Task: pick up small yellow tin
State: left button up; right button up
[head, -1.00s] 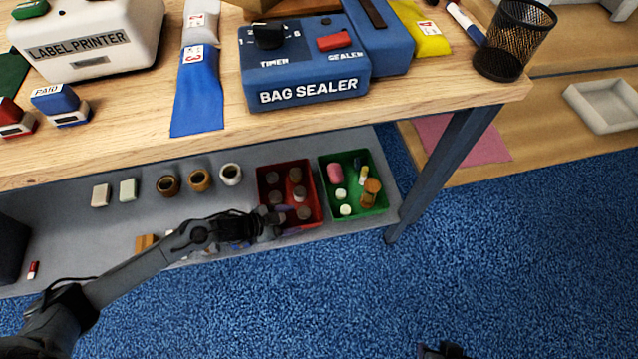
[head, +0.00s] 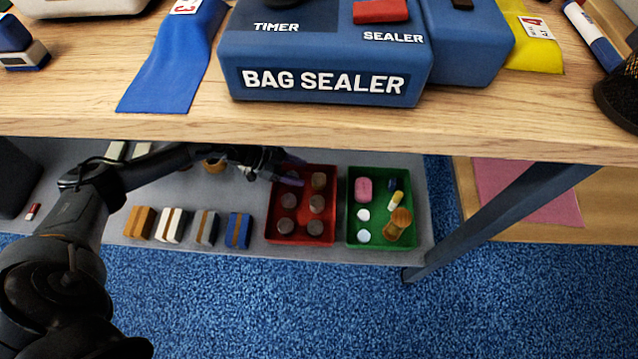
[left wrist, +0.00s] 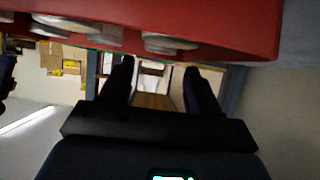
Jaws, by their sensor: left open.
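My left gripper (head: 285,168) is open and empty at the back left edge of the red bin (head: 301,239) on the lower shelf. The arm comes in from the left. In the left wrist view the two fingers of the gripper (left wrist: 158,78) stand apart with nothing between them. The red bin (left wrist: 215,25) fills the top of that view. It holds several dark round-topped pieces (head: 316,202). I cannot make out a small yellow tin for sure in either view. My right gripper is out of view.
A green bin (head: 381,244) right of the red one holds an orange-brown jar (head: 397,222), a pink piece (head: 364,189) and white-capped items. Several banded blocks (head: 239,230) line the shelf front. The tabletop (head: 180,128) overhangs the shelf. A table leg (head: 480,215) stands at right.

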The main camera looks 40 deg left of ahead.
aim_at(317, 178)
pick_arm(q)
jog(key=shift+w+d+f, duration=0.15)
jog(key=shift+w+d, duration=0.05)
jog(key=shift+w, duration=0.3)
jog(key=shift+w+d+f+b, duration=0.1)
jog(key=shift+d+f+b, duration=0.15)
jog(key=shift+b, duration=0.35)
jog(key=shift+w+d+f+b, duration=0.2)
jog(key=shift+d+f+b, duration=0.35)
jog(key=shift+b, duration=0.05)
jog(key=shift+w+d+f+b, duration=0.2)
jog(key=shift+d+f+b, duration=0.3)
jog(key=shift+d+b, duration=0.05)
jog(key=shift+w+d, duration=0.45)
jog(key=shift+s+a, duration=0.1)
jog(key=c, duration=0.8)
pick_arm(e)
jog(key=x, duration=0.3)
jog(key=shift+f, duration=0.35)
